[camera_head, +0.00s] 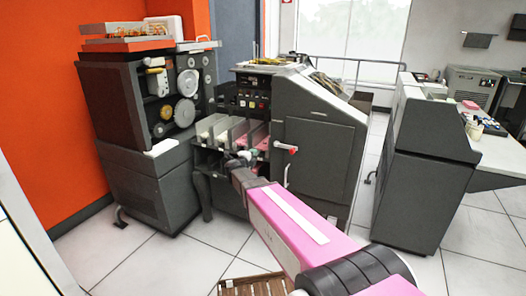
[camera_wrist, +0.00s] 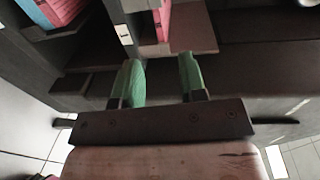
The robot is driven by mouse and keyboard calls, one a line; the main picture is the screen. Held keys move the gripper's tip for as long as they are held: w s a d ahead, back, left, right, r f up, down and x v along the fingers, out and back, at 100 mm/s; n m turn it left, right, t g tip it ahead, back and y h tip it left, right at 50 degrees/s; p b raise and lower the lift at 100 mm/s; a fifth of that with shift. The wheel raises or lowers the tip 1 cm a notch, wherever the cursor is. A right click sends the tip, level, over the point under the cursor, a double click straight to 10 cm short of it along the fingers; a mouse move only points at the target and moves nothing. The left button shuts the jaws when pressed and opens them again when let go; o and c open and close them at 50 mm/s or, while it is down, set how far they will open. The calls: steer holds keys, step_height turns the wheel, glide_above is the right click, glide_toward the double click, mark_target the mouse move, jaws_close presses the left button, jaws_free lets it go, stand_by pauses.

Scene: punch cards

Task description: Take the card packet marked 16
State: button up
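In the head view, card packets stand in the slots of a dark grey card machine, cream ones to the left and a pink packet (camera_head: 258,134) to the right. My gripper (camera_head: 243,157) is in front of these slots at the end of my pink arm. In the wrist view, my gripper (camera_wrist: 161,72) has its two green fingertips apart, with nothing between them. A pink-red packet edge (camera_wrist: 161,22) shows just beyond the fingertips. Another pink-red packet (camera_wrist: 62,10) is at upper left. I cannot read the number 16 on any packet.
A dark ledge (camera_wrist: 85,85) of the machine lies close to the fingertips. The machine's tall right cabinet (camera_head: 316,150) is beside the slots. A geared unit (camera_head: 150,130) stands left. A wooden slatted pallet (camera_head: 250,285) is on the floor in front.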

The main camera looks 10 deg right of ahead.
mark_target(263, 147)
steer(key=shift+x, duration=6.35)
steer(key=shift+r, duration=0.1)
jaws_close()
steer(key=shift+r, duration=0.15)
steer(key=shift+r, duration=1.05)
